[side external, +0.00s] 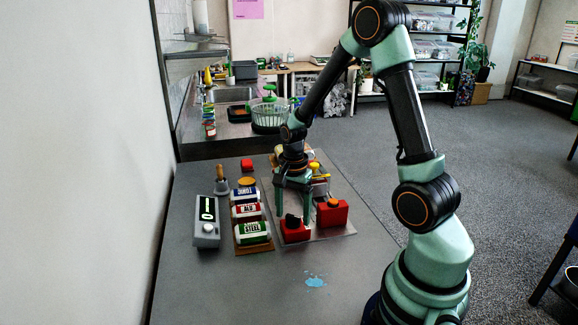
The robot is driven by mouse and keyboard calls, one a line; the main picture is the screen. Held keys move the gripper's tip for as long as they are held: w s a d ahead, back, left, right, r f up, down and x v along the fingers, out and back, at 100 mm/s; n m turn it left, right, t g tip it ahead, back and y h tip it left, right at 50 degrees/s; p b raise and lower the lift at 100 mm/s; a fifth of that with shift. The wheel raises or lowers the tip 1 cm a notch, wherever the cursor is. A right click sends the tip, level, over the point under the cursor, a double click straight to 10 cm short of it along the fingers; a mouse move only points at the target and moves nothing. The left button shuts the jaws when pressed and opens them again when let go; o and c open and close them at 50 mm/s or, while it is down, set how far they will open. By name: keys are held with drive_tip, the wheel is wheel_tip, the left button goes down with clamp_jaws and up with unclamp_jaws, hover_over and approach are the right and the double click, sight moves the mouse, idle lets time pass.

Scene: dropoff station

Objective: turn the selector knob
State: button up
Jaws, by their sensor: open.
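A red box (295,236) with a black knob (293,220) on top stands on the grey panel at the front of the work area. The black knob looks like the selector knob, but no label on it is readable. My gripper (293,212) points down with its green fingers apart, one on each side above the black knob. I cannot tell whether the fingers touch the knob. My gripper hides part of what lies behind it.
A second red box (333,216) with an orange top stands close on the right. Labelled cans (254,232) lie to the left, beside a grey device (206,229) and a lever (221,180). A blue patch (316,282) marks the otherwise clear front table. A wall bounds the left.

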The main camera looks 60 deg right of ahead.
sight(293, 216)
wheel_tip(293, 216, up, 12)
idle(0.5)
drive_tip(key=s+a+r+n+t, duration=0.2)
drive_tip(key=a+r+n, duration=0.2)
drive_tip(key=a+n, duration=0.3)
drive_tip(key=s+a+r+n+t, duration=0.2)
drive_tip(key=a+r+n+t, duration=0.1)
drive_tip(key=a+n, duration=0.4)
drive_tip(key=n, duration=0.3)
drive_tip(key=shift+s+r+t, duration=0.3)
drive_tip(key=shift+s+r, duration=0.05)
drive_tip(key=shift+s, duration=0.05)
